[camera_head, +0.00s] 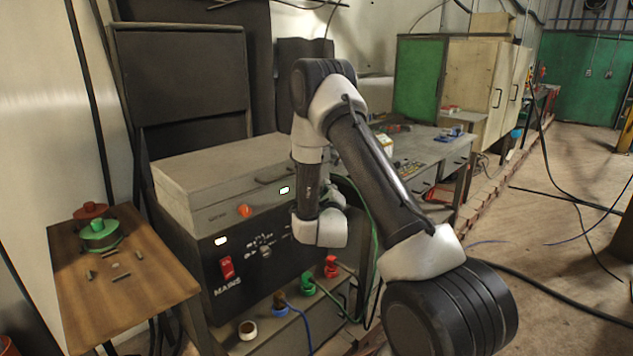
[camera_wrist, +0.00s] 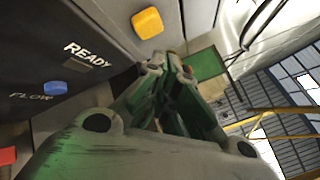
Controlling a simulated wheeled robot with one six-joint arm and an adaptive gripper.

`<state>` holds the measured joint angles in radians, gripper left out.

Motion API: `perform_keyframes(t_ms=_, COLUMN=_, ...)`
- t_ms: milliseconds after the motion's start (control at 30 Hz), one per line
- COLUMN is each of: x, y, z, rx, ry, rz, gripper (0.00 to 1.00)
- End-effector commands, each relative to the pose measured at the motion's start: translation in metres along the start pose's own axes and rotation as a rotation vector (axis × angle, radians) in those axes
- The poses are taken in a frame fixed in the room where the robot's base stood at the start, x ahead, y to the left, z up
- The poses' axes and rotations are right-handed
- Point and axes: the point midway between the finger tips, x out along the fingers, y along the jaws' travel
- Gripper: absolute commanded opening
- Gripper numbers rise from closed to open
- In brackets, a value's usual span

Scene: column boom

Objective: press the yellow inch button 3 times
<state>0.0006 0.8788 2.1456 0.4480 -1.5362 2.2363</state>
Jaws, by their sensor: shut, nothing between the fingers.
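My gripper (camera_wrist: 172,66) is shut and empty. Its fingertips appear a little below and right of the button in that picture, apart from it. In the head view the gripper is mostly hidden behind my own arm, in front of the right part of the welding machine (camera_head: 240,262). I cannot make out the yellow button in the head view.
A wooden side table (camera_head: 150,310) with red and green round parts stands at left. A workbench (camera_head: 425,150) stands behind. Cables cross the open floor at right.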

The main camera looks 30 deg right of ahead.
Motion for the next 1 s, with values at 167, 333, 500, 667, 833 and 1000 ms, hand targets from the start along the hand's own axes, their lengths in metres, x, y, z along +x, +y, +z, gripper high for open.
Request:
perform_keyframes(t_ms=167, x=0.0078, y=0.0059, z=0.0064, rx=0.000, ry=-0.001, rz=0.000, gripper=0.00)
perform_keyframes(t_ms=333, x=0.0097, y=0.0072, z=0.0076, rx=0.000, ry=0.000, rz=0.000, gripper=0.00)
perform_keyframes(t_ms=500, x=0.0096, y=0.0071, z=0.0075, rx=0.000, ry=0.000, rz=0.000, gripper=0.00)
perform_keyframes(t_ms=667, x=0.0095, y=0.0070, z=0.0074, rx=0.000, ry=0.000, rz=0.000, gripper=0.00)
perform_keyframes(t_ms=833, x=0.0095, y=0.0069, z=0.0074, rx=0.000, ry=0.000, rz=0.000, gripper=0.00)
perform_keyframes(t_ms=1000, x=0.0095, y=0.0069, z=0.0074, rx=0.000, ry=0.000, rz=0.000, gripper=0.00)
